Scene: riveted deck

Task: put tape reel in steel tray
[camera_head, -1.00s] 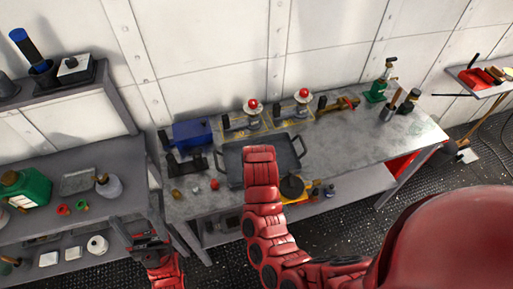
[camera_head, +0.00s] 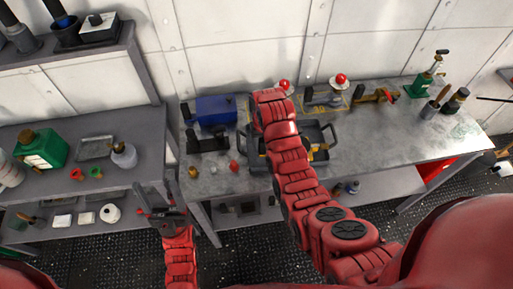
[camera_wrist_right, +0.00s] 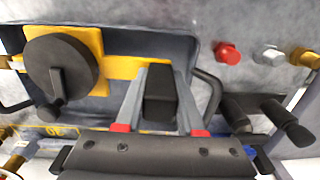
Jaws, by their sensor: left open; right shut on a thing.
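The tape reel has a black drum, a yellow frame (camera_wrist_right: 118,68) and a black grip. My right gripper (camera_wrist_right: 162,72) is shut on the black grip. The reel is within the outline of the grey steel tray (camera_wrist_right: 180,48); I cannot tell whether it rests on the tray floor. In the head view the tray (camera_head: 255,160) is on the bench, largely covered by my right arm, which hides the right gripper. A bit of yellow reel (camera_head: 318,154) shows beside the arm. My left gripper (camera_head: 158,198) is open and empty in front of the gap between shelf and bench.
A blue box (camera_head: 215,109) and a black stand (camera_head: 208,141) are left of the tray. Small red (camera_head: 234,166) and brass (camera_head: 193,171) pieces lie near the front edge. Red-topped valves (camera_head: 338,82) stand behind. The bench right of the tray is mostly clear.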

